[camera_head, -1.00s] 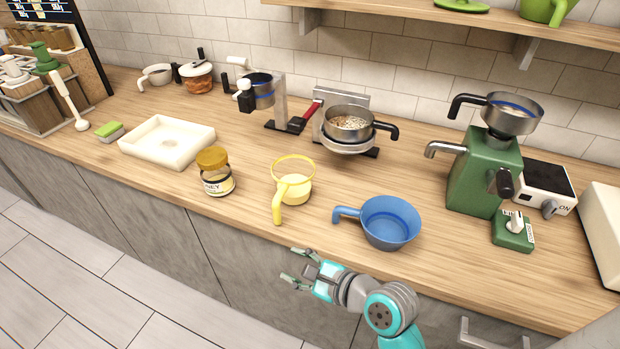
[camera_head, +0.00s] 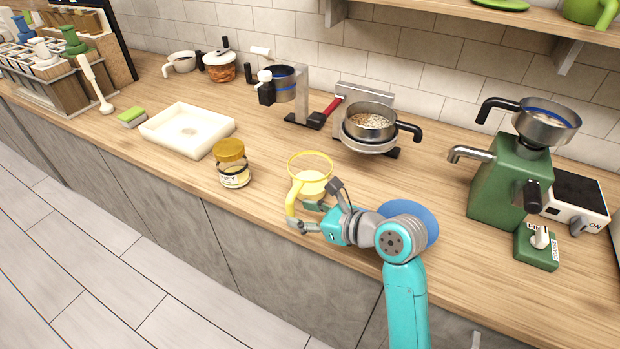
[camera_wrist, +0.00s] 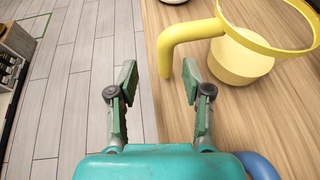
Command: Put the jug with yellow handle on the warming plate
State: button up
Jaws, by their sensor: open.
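The jug with the yellow handle (camera_head: 310,183) stands on the counter near its front edge, with its handle (camera_head: 291,200) pointing toward the front. In the wrist view the handle (camera_wrist: 186,36) is ahead, its lower end just beyond the fingertips and nearer the right finger. My gripper (camera_head: 306,215) is open and empty beside the handle; its two fingers also show apart in the wrist view (camera_wrist: 159,80). A white box with a black top and an ON marking, which looks like the warming plate (camera_head: 577,195), stands at the far right. Nothing is on it.
A blue pan (camera_head: 427,217) is partly hidden behind my arm. A honey jar (camera_head: 233,172) stands left of the jug. A pot (camera_head: 369,122) sits on a stand behind.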

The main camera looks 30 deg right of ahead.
aim_at(293, 210)
jog(key=shift+d+x, duration=0.15)
jog(key=shift+x, duration=1.2)
jog(key=shift+d+x, duration=0.15)
jog(key=shift+x, duration=1.2)
jog(key=shift+w+f, duration=0.1)
jog(key=shift+f, duration=0.1)
grip_shut()
